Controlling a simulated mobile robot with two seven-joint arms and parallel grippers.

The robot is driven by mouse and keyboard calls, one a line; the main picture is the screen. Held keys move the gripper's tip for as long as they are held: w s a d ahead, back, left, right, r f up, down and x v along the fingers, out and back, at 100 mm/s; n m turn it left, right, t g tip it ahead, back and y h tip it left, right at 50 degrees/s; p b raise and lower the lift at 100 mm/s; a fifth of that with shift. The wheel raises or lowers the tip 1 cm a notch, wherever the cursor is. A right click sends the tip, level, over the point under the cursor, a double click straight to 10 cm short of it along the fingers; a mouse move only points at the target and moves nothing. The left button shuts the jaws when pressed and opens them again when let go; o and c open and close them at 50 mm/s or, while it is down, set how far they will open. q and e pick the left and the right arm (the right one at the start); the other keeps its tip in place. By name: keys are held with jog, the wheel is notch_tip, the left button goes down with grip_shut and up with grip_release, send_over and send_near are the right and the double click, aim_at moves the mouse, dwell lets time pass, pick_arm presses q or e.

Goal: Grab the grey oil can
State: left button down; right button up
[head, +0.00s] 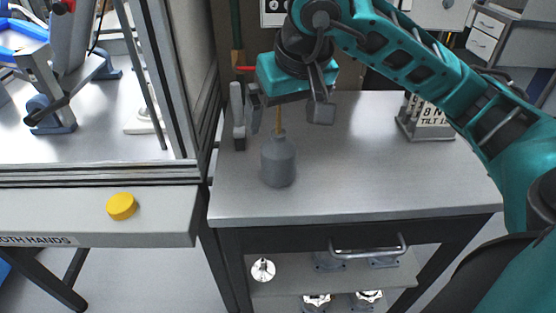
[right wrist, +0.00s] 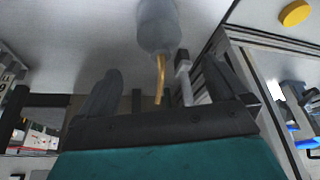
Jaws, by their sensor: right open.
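The grey oil can (head: 278,161) stands upright on the metal worktop, near its left front part, with a thin yellowish spout pointing up. My right gripper (head: 290,112) is open above and behind the can's body, with the spout showing near its left finger. In the right wrist view the can (right wrist: 157,24) is at the top centre, its spout hanging down in the picture towards the space between the open fingers (right wrist: 150,92). The fingers do not grip the can. My left gripper is in neither view.
The worktop (head: 360,185) is clear right of the can. A grey upright tool (head: 238,117) stands close behind it on the left. A numbered block holder (head: 425,117) stands at the back right. A framed machine with a yellow button (head: 121,206) is on the left.

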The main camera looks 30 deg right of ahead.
aim_at(279, 130)
jog(key=shift+x, duration=3.35)
jog(key=shift+s+a, duration=0.1)
jog(key=shift+c, duration=0.5)
jog(key=c, duration=1.5)
